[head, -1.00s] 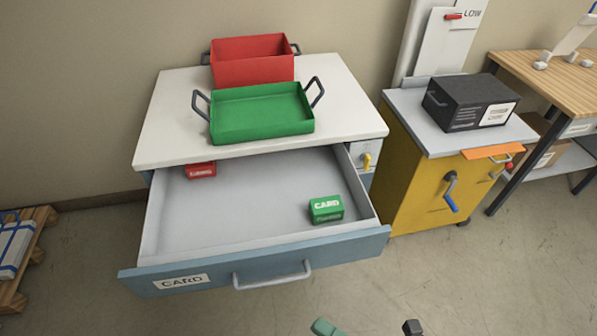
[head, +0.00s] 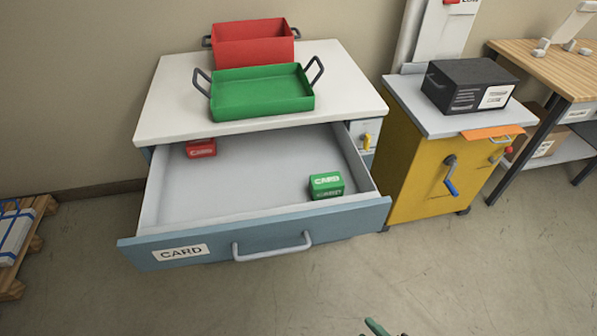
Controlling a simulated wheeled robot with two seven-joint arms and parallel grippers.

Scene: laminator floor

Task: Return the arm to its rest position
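Only a small teal tip, apparently of my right gripper (head: 376,328), shows at the bottom edge of the head view, right of centre. The rest of that arm is cut off below, and I cannot tell whether its fingers are open or shut. It is in front of the open drawer (head: 180,252) labelled CARD and apart from it. My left gripper is out of view. In the drawer lie a green card box (head: 326,186) at the right and a red box (head: 201,148) at the back left.
A green tray (head: 262,95) and a red bin (head: 253,45) stand on the white cabinet top (head: 165,110). A yellow cabinet (head: 425,175) with a black box (head: 467,86) stands to the right, beside a wooden table (head: 540,68). A pallet (head: 40,215) is at left. Floor in front is clear.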

